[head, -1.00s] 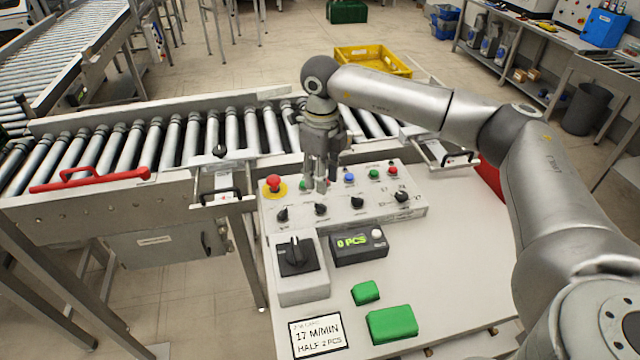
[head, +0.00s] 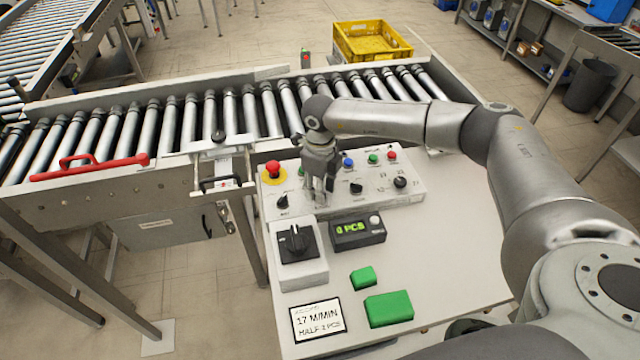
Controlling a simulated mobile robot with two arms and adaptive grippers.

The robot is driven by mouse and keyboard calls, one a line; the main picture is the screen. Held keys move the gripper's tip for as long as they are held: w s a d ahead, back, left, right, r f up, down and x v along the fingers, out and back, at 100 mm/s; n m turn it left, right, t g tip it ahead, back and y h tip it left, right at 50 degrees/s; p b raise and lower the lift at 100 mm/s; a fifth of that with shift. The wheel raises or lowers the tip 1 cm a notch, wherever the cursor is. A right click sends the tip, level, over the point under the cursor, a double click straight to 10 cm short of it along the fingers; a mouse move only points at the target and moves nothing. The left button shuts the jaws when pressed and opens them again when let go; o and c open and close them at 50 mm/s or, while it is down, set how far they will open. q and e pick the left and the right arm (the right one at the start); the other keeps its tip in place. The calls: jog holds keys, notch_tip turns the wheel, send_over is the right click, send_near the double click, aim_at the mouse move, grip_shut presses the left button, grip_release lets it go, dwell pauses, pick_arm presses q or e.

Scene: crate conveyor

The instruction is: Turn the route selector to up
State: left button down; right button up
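The control panel (head: 410,199) is a pale sloped box with buttons on its upper row and black knobs on its lower row. I cannot read which knob is the route selector. One knob (head: 282,202) is at the left, another (head: 356,187) is right of my gripper, and a third (head: 400,182) is at the right end. My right gripper (head: 321,194) points down at the panel between the left and middle knobs. Its fingers hide the knob there, and contact or finger gap cannot be made out. My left gripper is out of view.
A red emergency button (head: 273,170) sits at the panel's left end. In front are a large black rotary switch (head: 296,242), a counter display (head: 357,231) and green blocks (head: 388,308). The roller conveyor (head: 238,112) runs behind. The table's right part is clear.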

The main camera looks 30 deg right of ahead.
jog(key=shift+s, duration=0.1)
jog(key=shift+f, duration=0.1)
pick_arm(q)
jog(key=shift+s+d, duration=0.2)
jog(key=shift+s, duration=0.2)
pick_arm(e)
grip_shut()
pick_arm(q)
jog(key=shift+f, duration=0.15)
pick_arm(e)
jog(key=m+b, duration=0.2)
jog(key=m, duration=0.1)
jog(key=shift+m, duration=0.4)
jog(key=m+b, duration=0.1)
jog(key=m, duration=0.3)
jog(key=shift+m+b, duration=0.3)
jog(key=m+b, duration=0.1)
jog(key=m, duration=0.3)
jog(key=shift+w, duration=0.2)
pick_arm(q)
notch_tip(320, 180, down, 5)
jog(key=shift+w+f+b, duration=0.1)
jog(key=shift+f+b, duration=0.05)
jog(key=shift+b, duration=0.4)
pick_arm(e)
jog(key=m, duration=0.5)
jog(key=shift+r, duration=0.2)
jog(key=shift+m, duration=0.3)
